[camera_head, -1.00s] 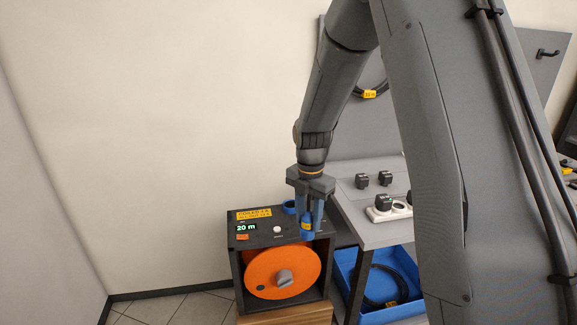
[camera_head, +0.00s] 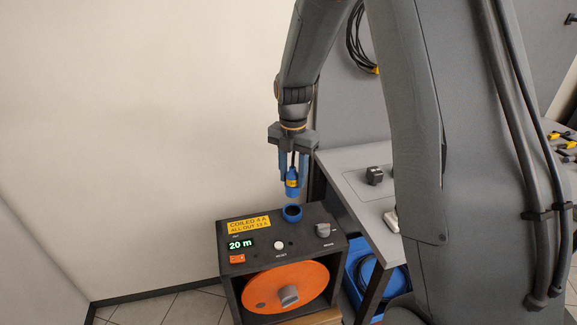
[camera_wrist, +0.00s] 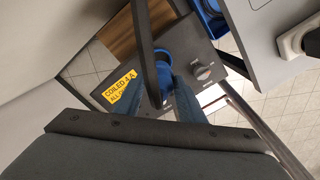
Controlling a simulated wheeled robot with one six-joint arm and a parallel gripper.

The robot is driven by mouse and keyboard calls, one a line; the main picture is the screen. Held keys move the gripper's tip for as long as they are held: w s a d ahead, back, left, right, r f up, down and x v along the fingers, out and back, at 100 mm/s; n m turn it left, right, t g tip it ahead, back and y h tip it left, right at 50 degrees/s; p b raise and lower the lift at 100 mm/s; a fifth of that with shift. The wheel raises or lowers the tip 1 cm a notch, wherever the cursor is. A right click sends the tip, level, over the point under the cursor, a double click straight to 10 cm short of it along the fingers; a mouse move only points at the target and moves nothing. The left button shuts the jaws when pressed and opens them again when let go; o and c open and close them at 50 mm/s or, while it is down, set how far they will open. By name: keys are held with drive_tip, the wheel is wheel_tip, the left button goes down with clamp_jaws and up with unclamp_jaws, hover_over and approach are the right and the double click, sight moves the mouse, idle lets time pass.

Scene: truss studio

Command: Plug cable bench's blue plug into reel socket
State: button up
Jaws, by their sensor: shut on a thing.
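My gripper (camera_head: 291,180) is shut on the blue plug (camera_head: 292,179), which has a yellow band and points downward. The plug hangs just above the blue round reel socket (camera_head: 292,213) on top of the dark cable reel box (camera_head: 262,226), with a small gap between them in the head view. In the wrist view my gripper's blue fingers (camera_wrist: 172,100) reach toward the box top, and a blue round shape (camera_wrist: 163,57) shows there, partly covered by a dark cable-like strip. I cannot tell plug from socket clearly there.
The box has a green 20 m display (camera_head: 240,244), a white button (camera_head: 279,245), a grey knob (camera_head: 323,229) and an orange drum (camera_head: 283,287). A grey bench (camera_head: 345,165) with a black plug (camera_head: 374,176) stands close on the right. A blue bin (camera_head: 357,262) is below it.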

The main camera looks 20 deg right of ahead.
sight(292, 191)
drive_tip(key=shift+f+b, duration=1.7)
drive_tip(key=shift+f, duration=0.55)
drive_tip(key=shift+f+b, duration=0.3)
drive_tip(key=shift+f, duration=0.6)
drive_tip(key=shift+f+b, duration=0.35)
drive_tip(key=shift+f, duration=1.2)
drive_tip(key=o, duration=1.8)
drive_tip(key=shift+r, duration=0.1)
drive_tip(key=shift+r+p, duration=3.1)
drive_tip(key=shift+r, duration=1.35)
